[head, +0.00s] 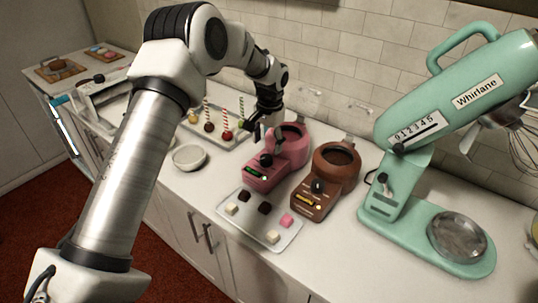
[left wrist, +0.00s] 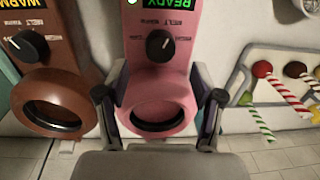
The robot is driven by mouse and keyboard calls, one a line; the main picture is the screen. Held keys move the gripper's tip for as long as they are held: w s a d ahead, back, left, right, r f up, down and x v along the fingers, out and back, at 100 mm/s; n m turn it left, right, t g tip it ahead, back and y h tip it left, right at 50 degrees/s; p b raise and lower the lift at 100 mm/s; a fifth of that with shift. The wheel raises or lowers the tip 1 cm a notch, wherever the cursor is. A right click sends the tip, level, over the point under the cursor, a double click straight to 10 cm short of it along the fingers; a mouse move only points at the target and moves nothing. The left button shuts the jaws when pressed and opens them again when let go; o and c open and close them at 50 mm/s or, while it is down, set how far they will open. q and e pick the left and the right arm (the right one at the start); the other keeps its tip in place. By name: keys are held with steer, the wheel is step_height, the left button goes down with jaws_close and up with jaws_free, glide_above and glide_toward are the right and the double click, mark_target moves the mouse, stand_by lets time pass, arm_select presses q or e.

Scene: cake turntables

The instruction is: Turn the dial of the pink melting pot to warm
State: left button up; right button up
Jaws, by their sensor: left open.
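The pink melting pot (head: 289,151) stands on the counter, with its round opening toward the wall and its control panel toward the front. Its black dial (left wrist: 160,45) has a light mark and sits under the printed words MELT and WARM. Its green display (left wrist: 166,3) reads READY, partly cut off. My left gripper (head: 258,131) is above and beside the pot's left side. In the left wrist view the open left gripper (left wrist: 160,98) has its fingers on both sides of the pink pot's ring, with nothing held. I cannot tell whether they touch it. The right gripper is not visible.
A brown melting pot (head: 340,167) with a yellow WARM display stands close to the right. A tray (head: 253,238) with several sweets lies in front. A white bowl (head: 188,158) and cake pops on a tray (head: 207,137) are left. A mint mixer (head: 410,215) stands right.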

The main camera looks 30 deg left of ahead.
mark_target(267, 157)
arm_select(q)
steer(key=f, duration=0.2)
steer(key=f+p, duration=0.1)
steer(key=f, duration=0.2)
steer(key=shift+w+a+f, duration=0.15)
steer(key=shift+a+f, duration=0.1)
steer(key=shift+f, duration=0.1)
steer(key=shift+c, duration=0.6)
steer(key=c, duration=1)
steer(key=n+p, duration=0.1)
steer(key=n, duration=0.3)
steer(key=n+p, duration=0.1)
steer(key=n, duration=0.4)
steer(key=shift+n+g, duration=0.3)
steer(key=shift+n, duration=0.1)
steer(key=o, duration=1.1)
